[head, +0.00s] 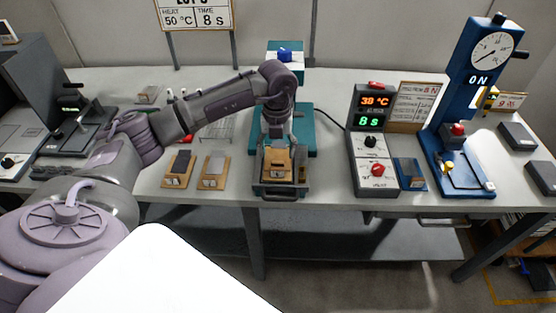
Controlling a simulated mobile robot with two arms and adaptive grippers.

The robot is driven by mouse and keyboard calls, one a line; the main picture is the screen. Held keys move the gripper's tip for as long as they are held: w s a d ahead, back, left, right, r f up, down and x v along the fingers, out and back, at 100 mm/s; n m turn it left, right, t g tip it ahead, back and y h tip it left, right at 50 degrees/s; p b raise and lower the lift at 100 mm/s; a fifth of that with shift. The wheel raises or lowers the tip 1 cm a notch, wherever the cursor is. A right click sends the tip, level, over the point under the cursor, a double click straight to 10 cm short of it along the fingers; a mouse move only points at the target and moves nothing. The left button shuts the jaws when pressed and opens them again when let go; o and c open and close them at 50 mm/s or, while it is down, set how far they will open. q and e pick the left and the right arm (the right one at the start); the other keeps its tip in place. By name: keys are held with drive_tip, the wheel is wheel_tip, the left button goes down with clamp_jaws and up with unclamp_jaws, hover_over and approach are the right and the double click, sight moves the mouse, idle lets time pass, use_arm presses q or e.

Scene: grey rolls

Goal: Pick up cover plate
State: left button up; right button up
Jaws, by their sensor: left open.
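My left arm reaches in from the left, and my left gripper (277,140) points down over the tray (281,191) at the front of the teal press. The gripper is open. A tan piece (278,160) lies in the tray just below the fingers; whether they touch it I cannot tell. Left of the tray, two wooden holders stand on the bench, one with a dark plate (184,161) and one with a grey plate (216,164). Which piece is the cover plate I cannot tell for sure. My right gripper is not in view.
The teal press (302,127) stands behind my gripper. The bench (325,175) is clear between tray and control box.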

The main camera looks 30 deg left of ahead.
sight(278, 156)
use_arm(q)
wheel_tip(278, 156, down, 5)
drive_tip(key=shift+w+p, duration=0.15)
drive_tip(key=shift+p, duration=0.55)
drive_tip(key=c, duration=1.2)
drive_tip(key=shift+r, duration=0.1)
drive_tip(key=shift+c, duration=0.2)
